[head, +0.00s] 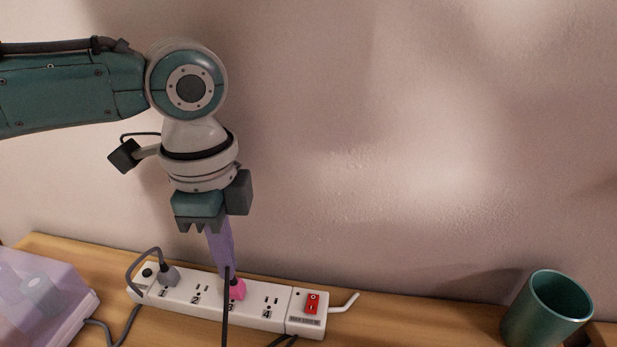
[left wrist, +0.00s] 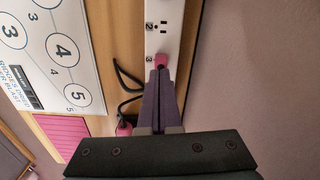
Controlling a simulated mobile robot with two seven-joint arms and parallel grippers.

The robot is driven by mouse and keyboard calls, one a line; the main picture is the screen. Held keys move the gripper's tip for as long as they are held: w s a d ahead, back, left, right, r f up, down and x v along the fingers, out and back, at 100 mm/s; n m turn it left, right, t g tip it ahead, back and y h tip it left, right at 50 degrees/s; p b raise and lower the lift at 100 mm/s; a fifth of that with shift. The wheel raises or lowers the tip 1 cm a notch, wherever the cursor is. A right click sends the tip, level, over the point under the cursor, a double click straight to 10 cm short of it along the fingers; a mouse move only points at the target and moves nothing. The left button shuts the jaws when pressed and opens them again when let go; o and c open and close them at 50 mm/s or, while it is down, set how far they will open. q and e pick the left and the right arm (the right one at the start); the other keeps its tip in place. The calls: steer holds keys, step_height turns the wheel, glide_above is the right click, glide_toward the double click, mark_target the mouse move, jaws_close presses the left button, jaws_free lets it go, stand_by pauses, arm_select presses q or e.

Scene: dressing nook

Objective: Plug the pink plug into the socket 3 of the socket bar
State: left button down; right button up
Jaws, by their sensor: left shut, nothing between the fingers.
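The white socket bar (head: 182,293) lies along the wall on the wooden top, with numbered sockets and a red switch (head: 313,303) at its right end. The pink plug (head: 238,290) sits at socket 3, covering its holes; it also shows beside the number 3 in the left wrist view (left wrist: 160,60). How deep it sits I cannot tell. My left gripper (head: 227,272) points down with its purple fingers shut and empty, their tips right at the plug. The fingers also show in the left wrist view (left wrist: 158,75). My right gripper is not in view.
A grey plug (head: 169,276) with a cord is in socket 1. Sockets 2 and 4 are free. A translucent purple box (head: 40,300) stands at the left, a green cup (head: 547,310) at the right. Dark cords run in front of the bar. The wall is close behind.

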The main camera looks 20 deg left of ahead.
mark_target(232, 283)
arm_select(q)
steer(key=shift+r, duration=0.5)
step_height(232, 283, up, 10)
steer(key=p, duration=0.2)
steer(key=s+d+n+t+h+p, duration=0.25)
steer(key=s+d+p, duration=0.45)
steer(key=d, duration=0.4)
steer(key=s+a+r+n+t+y+p, duration=0.1)
steer(key=s+a+r+n+y+p, duration=0.2)
steer(key=s+a+n, duration=0.5)
step_height(232, 283, up, 39)
steer(key=s+n+p, duration=0.1)
steer(key=p, duration=3.7)
steer(key=shift+d+h, duration=0.15)
steer(key=shift+h, duration=0.2)
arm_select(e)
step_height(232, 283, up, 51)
arm_select(q)
steer(key=shift+f, duration=0.15)
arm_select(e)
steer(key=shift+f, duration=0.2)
